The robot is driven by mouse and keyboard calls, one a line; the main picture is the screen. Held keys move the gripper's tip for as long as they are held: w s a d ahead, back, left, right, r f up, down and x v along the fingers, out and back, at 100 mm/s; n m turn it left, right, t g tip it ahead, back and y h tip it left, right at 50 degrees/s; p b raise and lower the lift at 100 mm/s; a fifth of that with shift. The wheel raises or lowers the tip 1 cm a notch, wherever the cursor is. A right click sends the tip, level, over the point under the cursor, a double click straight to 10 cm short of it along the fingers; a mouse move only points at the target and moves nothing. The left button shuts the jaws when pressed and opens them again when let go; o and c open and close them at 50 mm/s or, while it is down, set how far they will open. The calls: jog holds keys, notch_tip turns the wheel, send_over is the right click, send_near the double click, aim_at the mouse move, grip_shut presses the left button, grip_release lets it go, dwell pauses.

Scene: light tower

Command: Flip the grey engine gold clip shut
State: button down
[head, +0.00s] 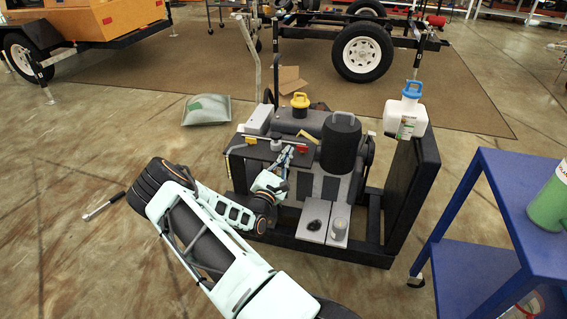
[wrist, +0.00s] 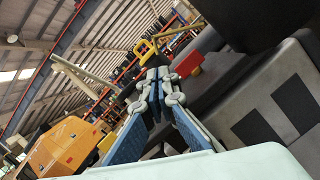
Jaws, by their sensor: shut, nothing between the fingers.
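The grey engine (head: 325,187) sits in a black frame, with a black cylinder (head: 340,143) on its right side. A pale gold, bar-like piece (head: 307,136), which looks like the clip, sticks up at an angle just left of the cylinder. I cannot tell its hinge position clearly. A pale yellow bar (wrist: 186,30) behind the fingers in the wrist view may be the same piece. My gripper (head: 287,157) is shut and empty, low in front of the engine's top and near a red block (head: 303,149). In the wrist view its fingertips (wrist: 157,82) are together, left of the red block (wrist: 187,64).
A yellow-capped container (head: 300,104) stands behind the engine top. A white jug with a blue cap (head: 405,118) stands on the frame's right post. A blue table (head: 515,190) is at right.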

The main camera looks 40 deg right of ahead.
jog(key=shift+b+x, duration=0.4)
jog(key=shift+x, duration=1.85)
jog(key=shift+r, duration=0.15)
